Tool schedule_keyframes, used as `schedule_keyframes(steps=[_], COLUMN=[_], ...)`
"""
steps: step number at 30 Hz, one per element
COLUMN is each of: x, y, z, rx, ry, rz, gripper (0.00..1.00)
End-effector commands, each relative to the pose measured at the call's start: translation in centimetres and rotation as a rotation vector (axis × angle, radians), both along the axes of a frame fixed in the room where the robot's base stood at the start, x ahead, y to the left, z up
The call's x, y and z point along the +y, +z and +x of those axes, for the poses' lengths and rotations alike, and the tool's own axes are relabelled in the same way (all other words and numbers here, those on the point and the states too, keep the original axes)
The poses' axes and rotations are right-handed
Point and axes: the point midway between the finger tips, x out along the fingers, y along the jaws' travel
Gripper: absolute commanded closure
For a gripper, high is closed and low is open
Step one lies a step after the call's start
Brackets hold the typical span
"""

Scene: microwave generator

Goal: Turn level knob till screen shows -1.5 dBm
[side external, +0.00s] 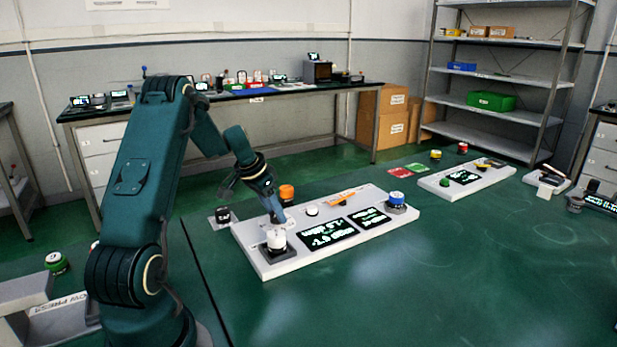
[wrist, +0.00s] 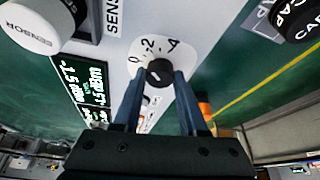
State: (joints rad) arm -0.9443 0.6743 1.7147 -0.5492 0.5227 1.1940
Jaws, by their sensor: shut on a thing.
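The level knob (wrist: 159,72) is a small black knob on a white dial marked 0, -2 and -4 in the wrist view. My gripper (wrist: 157,84) has one finger on each side of it and is shut on it. In the side view my gripper (side external: 277,214) reaches down to the left part of the white panel (side external: 262,262) and hides the knob. The screen (side external: 327,233) is lit on the panel. In the wrist view the screen (wrist: 90,80) appears to read about -1.5, though the text is small and tilted.
A white sensor cap (wrist: 28,22) stands close to my gripper on the panel. A black cap (wrist: 297,20) lies off the panel's edge. An orange-topped part (side external: 286,192) and a blue-topped part (side external: 396,199) stand nearby. The green table front is clear.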

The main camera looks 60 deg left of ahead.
Motion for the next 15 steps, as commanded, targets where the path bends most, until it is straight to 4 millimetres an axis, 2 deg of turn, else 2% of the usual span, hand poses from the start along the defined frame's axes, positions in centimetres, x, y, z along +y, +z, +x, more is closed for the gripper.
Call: schedule_keyframes(steps=[15], x=[0.05], y=[0.03], z=[-0.09], rx=[0.002], ry=[-0.057], rz=[0.001], gripper=[1.00])
